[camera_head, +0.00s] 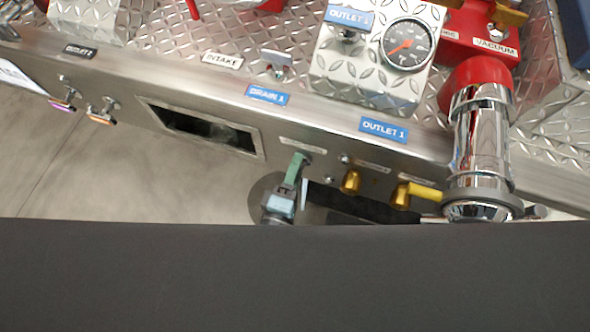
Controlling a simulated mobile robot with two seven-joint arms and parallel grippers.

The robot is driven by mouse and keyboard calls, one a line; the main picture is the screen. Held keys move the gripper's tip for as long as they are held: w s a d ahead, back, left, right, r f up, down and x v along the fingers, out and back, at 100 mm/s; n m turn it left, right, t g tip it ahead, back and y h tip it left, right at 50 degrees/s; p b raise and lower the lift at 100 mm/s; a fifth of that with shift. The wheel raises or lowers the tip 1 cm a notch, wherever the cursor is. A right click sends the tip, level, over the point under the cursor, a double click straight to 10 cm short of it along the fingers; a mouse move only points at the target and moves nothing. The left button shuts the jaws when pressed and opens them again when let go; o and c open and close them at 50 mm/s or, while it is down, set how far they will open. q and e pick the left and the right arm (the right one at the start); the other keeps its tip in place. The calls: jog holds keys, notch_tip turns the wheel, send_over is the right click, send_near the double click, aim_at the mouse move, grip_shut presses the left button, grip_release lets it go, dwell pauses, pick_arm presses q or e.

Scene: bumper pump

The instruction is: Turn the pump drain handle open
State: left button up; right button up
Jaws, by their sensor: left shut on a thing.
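A green handle (296,167) sticks out of the front face of the metal bumper panel, below the blue "DRAIN 1" label (267,94). A small pale label above it is too small to read. My left gripper (291,187) is at the handle's lower, outer end and shut on it. The handle's tip is partly hidden by the fingers. My left arm behind the gripper is hidden by a dark surface across the bottom of the view. My right gripper does not show.
Right of the handle are brass fittings (350,182), a yellow lever (424,192) and a large chrome outlet (481,145). A rectangular opening (205,130) is to the left. A pressure gauge (408,44) sits above. Grey floor (120,185) shows at lower left.

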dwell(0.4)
pick_arm(q)
jog(key=o, duration=1)
jog(key=v, duration=0.8)
